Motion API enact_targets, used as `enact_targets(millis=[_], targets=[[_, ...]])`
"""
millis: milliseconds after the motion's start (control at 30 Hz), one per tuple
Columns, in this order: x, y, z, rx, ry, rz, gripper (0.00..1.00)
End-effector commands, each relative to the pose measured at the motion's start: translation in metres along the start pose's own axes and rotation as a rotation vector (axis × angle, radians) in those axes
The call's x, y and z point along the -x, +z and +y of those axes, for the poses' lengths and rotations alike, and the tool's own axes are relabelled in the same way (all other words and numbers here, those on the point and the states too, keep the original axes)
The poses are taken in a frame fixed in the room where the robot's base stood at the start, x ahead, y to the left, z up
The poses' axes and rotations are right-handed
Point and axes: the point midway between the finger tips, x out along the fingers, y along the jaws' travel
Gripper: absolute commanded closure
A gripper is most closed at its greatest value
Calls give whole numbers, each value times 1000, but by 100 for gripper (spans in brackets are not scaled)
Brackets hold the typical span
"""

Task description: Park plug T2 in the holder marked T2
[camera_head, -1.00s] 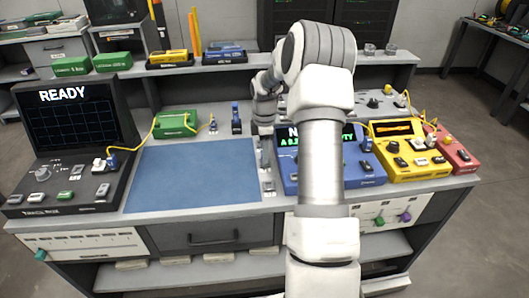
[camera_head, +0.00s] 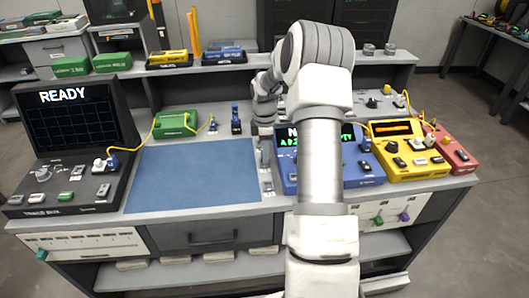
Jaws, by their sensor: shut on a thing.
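My gripper (camera_head: 264,136) points down over the bench, just right of the blue mat (camera_head: 195,172). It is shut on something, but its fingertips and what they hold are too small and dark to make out. I cannot read any T2 mark on a plug or holder. A dark blue upright piece (camera_head: 236,118) stands between that plug and my gripper. Small grey fittings (camera_head: 266,180) line the mat's right edge.
The black tester (camera_head: 72,150) showing READY stands at left. A green box (camera_head: 176,123) with a yellow cable sits behind the mat. The blue unit (camera_head: 372,166), partly behind my arm, the yellow unit (camera_head: 410,165) and the red unit (camera_head: 456,152) fill the right. The mat is clear.

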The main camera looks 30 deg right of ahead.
Motion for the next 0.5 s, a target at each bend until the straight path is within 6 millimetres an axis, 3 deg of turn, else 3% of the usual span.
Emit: enact_targets(millis=[500], targets=[[-8,0,0,0,-1,0,100]])
